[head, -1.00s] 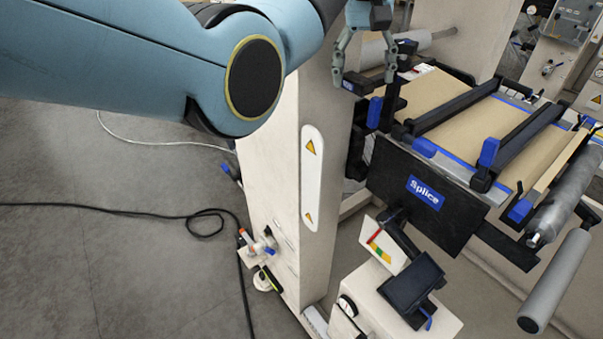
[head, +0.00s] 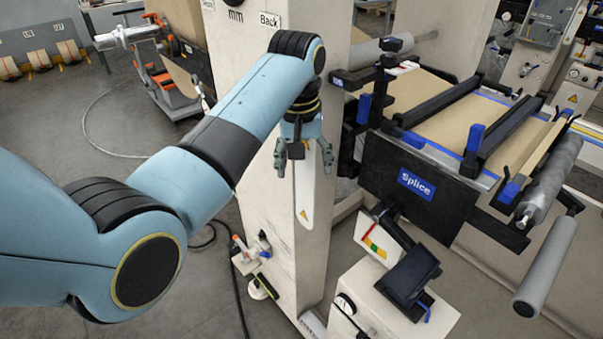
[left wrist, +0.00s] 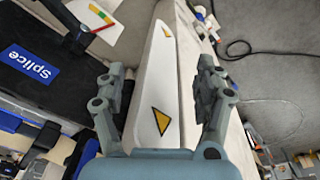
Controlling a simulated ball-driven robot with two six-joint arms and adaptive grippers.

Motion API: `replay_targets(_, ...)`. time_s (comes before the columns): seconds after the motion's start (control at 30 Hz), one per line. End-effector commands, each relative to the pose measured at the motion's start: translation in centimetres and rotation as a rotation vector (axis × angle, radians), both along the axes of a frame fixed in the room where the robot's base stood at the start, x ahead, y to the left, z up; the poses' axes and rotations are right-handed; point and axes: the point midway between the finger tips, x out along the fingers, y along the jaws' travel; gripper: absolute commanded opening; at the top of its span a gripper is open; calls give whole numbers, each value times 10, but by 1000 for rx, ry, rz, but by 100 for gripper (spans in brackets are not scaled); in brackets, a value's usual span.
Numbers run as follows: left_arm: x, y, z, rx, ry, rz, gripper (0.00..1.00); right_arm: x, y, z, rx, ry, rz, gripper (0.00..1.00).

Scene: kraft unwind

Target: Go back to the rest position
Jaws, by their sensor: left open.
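My left arm reaches in from the left in the head view. Its gripper (head: 304,165) is open and empty, pointing down in front of the beige machine column (head: 262,205). In the left wrist view the two fingers of my left gripper (left wrist: 160,100) stand wide apart, with nothing between them but the column's white label plate and its warning triangles behind. I cannot tell how far the fingers are from the column. My right gripper does not show in either view.
The splice table with its black Splice panel (head: 418,190) and clamp bars stands right of my gripper. A small screen (head: 408,280) sits on a low box below it. A grey roller (head: 546,268) sticks out at the right. Open floor with a cable lies at the left.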

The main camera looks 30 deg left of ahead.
Motion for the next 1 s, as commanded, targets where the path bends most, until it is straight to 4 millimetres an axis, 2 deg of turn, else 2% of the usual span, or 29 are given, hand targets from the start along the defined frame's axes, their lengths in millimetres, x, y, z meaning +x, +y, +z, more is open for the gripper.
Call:
replay_targets(0.17, -4, 2, -12, 3, -3, -7, 70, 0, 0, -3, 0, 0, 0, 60)
replay_targets(0.67, -4, 2, -13, 3, -3, -8, 70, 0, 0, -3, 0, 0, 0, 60)
replay_targets(0.77, -8, 2, -21, 3, 6, -8, 70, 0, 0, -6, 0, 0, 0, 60)
replay_targets(0.87, -25, 4, -53, 6, 42, -7, 70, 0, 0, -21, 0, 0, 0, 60)
replay_targets(0.97, -60, 9, -110, 12, 121, -4, 70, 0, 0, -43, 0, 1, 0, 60)
replay_targets(1.0, -78, 11, -137, 16, 162, -4, 70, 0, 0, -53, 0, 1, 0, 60)
